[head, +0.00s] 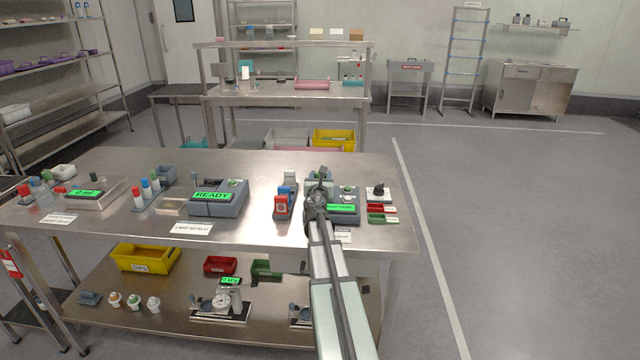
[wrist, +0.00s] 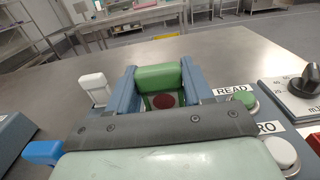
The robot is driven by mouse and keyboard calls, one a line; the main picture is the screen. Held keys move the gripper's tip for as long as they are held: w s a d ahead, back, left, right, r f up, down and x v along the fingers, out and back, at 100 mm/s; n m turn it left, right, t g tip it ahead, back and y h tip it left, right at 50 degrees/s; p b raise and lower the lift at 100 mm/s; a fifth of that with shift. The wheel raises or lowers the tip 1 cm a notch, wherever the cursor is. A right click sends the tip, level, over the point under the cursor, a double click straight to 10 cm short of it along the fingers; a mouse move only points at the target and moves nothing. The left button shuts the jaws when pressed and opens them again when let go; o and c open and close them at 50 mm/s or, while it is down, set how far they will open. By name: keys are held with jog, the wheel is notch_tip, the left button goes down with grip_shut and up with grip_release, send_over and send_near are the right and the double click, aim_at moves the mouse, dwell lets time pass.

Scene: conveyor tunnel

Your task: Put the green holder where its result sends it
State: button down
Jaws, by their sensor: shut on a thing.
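The green holder (wrist: 160,78) shows in the wrist view between two blue-grey walls, with a dark red round spot in its middle. My gripper (wrist: 160,100) is shut on it, at the meter with the READ button (wrist: 243,96). In the head view my gripper (head: 318,188) is over the left part of this grey meter (head: 354,190) and hides the holder. The meter's green display (head: 343,208) is lit, but its text is partly covered and too small to read. I cannot tell whether the holder is fully seated.
A dial knob (head: 378,191) stands right of the meter, with a red tray (head: 382,208) and a green tray (head: 382,219) in front of it. A rack (head: 283,207) with coloured pieces stands left. Another meter (head: 217,203) reads READY. The table's back right is clear.

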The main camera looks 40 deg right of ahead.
jog(key=shift+r, duration=0.15)
jog(key=shift+r, duration=1.3)
jog(key=shift+r, duration=1.85)
